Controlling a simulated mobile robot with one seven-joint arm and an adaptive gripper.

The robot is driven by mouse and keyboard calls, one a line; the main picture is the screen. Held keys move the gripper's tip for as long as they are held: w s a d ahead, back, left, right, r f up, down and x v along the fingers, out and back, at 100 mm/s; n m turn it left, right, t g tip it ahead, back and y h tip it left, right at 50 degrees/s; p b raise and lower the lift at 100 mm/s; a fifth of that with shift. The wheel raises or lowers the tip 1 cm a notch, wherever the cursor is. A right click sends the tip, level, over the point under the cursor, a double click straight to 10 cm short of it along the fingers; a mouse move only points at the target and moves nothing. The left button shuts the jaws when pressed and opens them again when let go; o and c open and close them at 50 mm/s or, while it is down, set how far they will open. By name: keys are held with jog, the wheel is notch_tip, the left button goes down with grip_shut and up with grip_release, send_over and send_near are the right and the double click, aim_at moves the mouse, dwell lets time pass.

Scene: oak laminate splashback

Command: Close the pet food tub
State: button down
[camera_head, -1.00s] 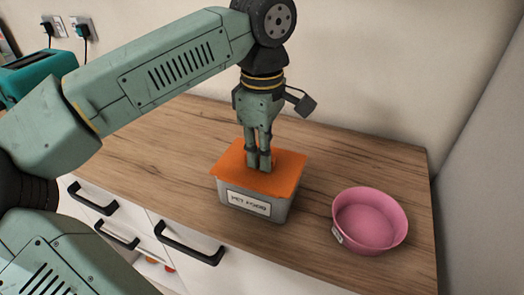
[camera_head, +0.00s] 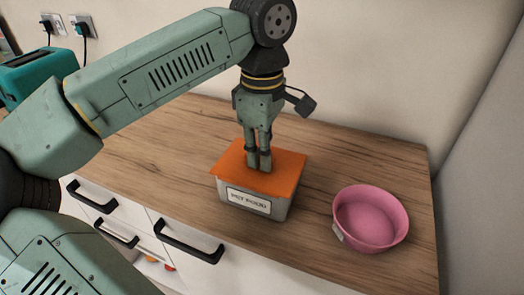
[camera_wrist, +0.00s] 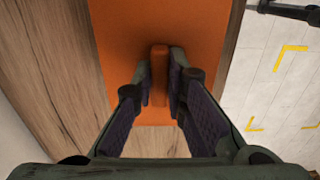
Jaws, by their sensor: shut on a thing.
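The pet food tub (camera_head: 247,202) is a grey box with a "PET FOOD" label, standing on the wooden counter. Its orange lid (camera_head: 285,168) lies over the top of the tub; from here it looks flat on the rim, but I cannot tell whether it is fully seated. My gripper (camera_head: 259,166) points straight down over the middle of the lid. In the wrist view, my gripper (camera_wrist: 160,78) is shut on the lid's raised orange handle (camera_wrist: 159,72), with a finger on each side. The orange lid (camera_wrist: 115,30) fills the middle of that view and hides the tub's inside.
A pink bowl (camera_head: 370,219) stands to the right of the tub, with a gap between them. A teal toaster (camera_head: 35,75) is at the far left. The wooden counter (camera_head: 150,150) is clear left of the tub. Drawers with black handles (camera_head: 187,243) are below its front edge.

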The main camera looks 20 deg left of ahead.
dwell(0.3)
jog(key=c, duration=1.5)
grip_release()
jog(key=shift+c, duration=0.2)
jog(key=shift+o, duration=0.4)
jog(key=o, duration=0.4)
jog(key=shift+r, duration=0.1)
jog(key=shift+r+p, duration=2.5)
jog(key=shift+r, duration=0.85)
